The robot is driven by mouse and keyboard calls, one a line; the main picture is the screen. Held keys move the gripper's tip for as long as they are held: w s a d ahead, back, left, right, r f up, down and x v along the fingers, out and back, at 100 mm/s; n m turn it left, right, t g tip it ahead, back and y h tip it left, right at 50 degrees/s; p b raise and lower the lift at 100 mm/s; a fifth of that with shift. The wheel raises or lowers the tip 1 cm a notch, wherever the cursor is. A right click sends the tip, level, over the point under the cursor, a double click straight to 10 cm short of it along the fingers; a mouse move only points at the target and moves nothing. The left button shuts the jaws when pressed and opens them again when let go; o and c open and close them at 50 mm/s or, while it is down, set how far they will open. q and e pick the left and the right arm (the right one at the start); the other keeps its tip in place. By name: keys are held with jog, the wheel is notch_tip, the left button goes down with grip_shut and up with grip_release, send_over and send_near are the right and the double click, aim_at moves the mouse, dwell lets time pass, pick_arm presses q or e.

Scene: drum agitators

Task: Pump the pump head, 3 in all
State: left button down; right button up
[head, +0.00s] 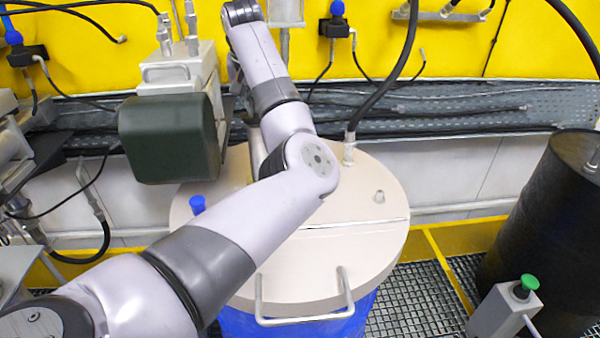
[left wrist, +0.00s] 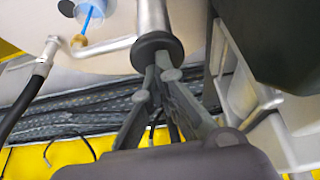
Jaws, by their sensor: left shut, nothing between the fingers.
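The pump head (left wrist: 158,52) is a dark round cap on a bare metal tube (left wrist: 153,18), seen upside down in the left wrist view. My left gripper (left wrist: 162,70) is shut and empty, its fingertips against or very near the top of the cap. A thin spout (left wrist: 110,46) runs sideways from the tube to a brass tip (left wrist: 78,41). A thin blue line (left wrist: 86,20) runs from the tip into a clear cup (left wrist: 98,10). In the head view, my left arm hides the gripper, the pump head and the cup.
The drum's beige lid (head: 370,240) carries a front handle (head: 304,318), a blue cap (head: 197,204) and a hose fitting (head: 349,152). A dark green box (head: 170,140) stands close left of my arm. A black drum (head: 545,215) and a green button (head: 529,282) are right.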

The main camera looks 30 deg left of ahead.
pick_arm(q)
jog(key=shift+d+f, duration=0.1)
jog(key=shift+f, duration=0.35)
jog(key=shift+r, duration=0.15)
notch_tip(320, 180, up, 2)
jog(key=shift+r+p, duration=0.2)
jog(key=shift+p, duration=1)
jog(key=shift+r, duration=0.85)
